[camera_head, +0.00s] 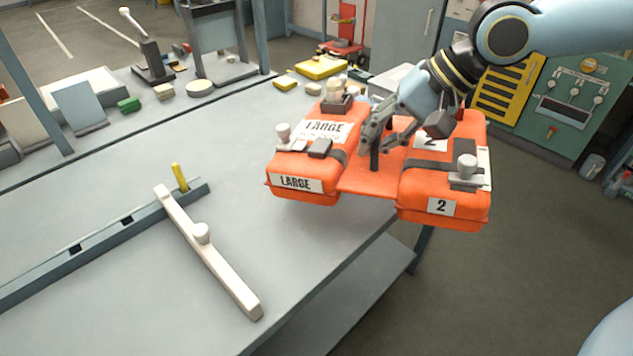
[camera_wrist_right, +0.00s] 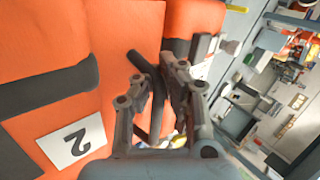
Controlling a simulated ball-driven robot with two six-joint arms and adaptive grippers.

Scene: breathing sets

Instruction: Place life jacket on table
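The orange life jacket (camera_head: 365,180) has two bulky halves, white labels reading LARGE and 2, and dark straps. In the head view its left half is over the right end of the grey table (camera_head: 130,270), and its right half sticks out past the table's edge. It looks held level; any gap beneath it is hard to judge. My right gripper (camera_head: 374,142) reaches down to the jacket's middle, with its fingers closed around a dark upright handle. The right wrist view shows the fingers (camera_wrist_right: 152,95) at this handle, close against the orange fabric (camera_wrist_right: 125,40). My left gripper is not in view.
A long grey bar (camera_head: 100,240) and a cream bar with a knob (camera_head: 215,258) lie on the table left of the jacket. Small blocks and a lever stand (camera_head: 150,50) are at the back. Bare tabletop lies between the cream bar and the jacket.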

